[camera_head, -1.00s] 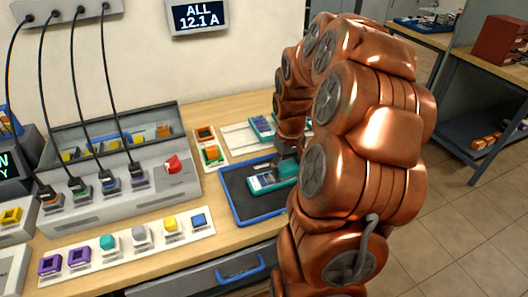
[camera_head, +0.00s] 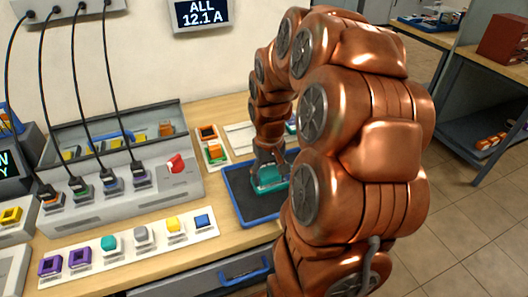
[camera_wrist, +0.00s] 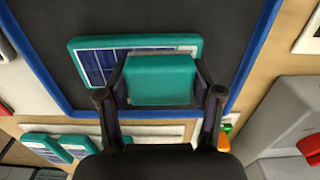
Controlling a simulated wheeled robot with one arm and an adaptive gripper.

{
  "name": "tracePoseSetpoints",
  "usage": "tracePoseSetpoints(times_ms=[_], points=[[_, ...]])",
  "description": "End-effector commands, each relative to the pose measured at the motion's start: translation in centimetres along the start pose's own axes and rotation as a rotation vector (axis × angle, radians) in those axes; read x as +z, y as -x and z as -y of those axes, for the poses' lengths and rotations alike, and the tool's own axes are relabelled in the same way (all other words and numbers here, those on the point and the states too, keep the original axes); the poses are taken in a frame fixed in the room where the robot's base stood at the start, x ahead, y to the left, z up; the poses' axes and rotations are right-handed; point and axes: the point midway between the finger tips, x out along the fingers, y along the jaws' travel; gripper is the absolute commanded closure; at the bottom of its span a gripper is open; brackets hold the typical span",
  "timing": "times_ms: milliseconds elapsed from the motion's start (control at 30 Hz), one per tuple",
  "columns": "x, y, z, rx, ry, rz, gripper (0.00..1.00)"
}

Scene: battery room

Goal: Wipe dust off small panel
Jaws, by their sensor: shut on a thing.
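The small panel (camera_wrist: 95,65), with a teal frame and dark blue cells, lies flat on the dark mat inside a blue-rimmed tray (camera_wrist: 262,45). My gripper (camera_wrist: 160,85) is shut on a teal block (camera_wrist: 160,78), with one finger on each side of it. The block covers the right part of the panel in the wrist view; whether it touches cannot be told. A pale strip shows on the panel just beyond the block. In the head view my gripper (camera_head: 269,160) and the block are over the tray (camera_head: 233,200), and my arm hides the tray's right side.
More teal-framed panels (camera_wrist: 45,148) lie on a white mat beside the tray. A grey charging unit (camera_head: 120,190) with plugged cables stands to the left. A white strip with several coloured blocks (camera_head: 130,243) lies in front of it. An orange-and-green holder (camera_head: 212,148) sits behind the tray.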

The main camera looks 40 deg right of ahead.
Motion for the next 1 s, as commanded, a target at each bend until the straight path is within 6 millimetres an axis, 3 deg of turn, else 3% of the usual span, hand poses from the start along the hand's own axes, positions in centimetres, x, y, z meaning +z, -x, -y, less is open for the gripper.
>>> tracePoseSetpoints(times_ms=[133, 233, 800, 1000], points=[[0.2, 0.5, 0.6, 0.001, -0.002, 0.001, 0.72], [0.0, 2.9, 0.6, 0.001, -0.001, -0.009, 0.72], [0.1, 7.8, 0.8, 0.0, 0.004, -0.004, 0.72], [0.1, 8.4, 0.8, 0.0, 0.005, -0.003, 0.72]])
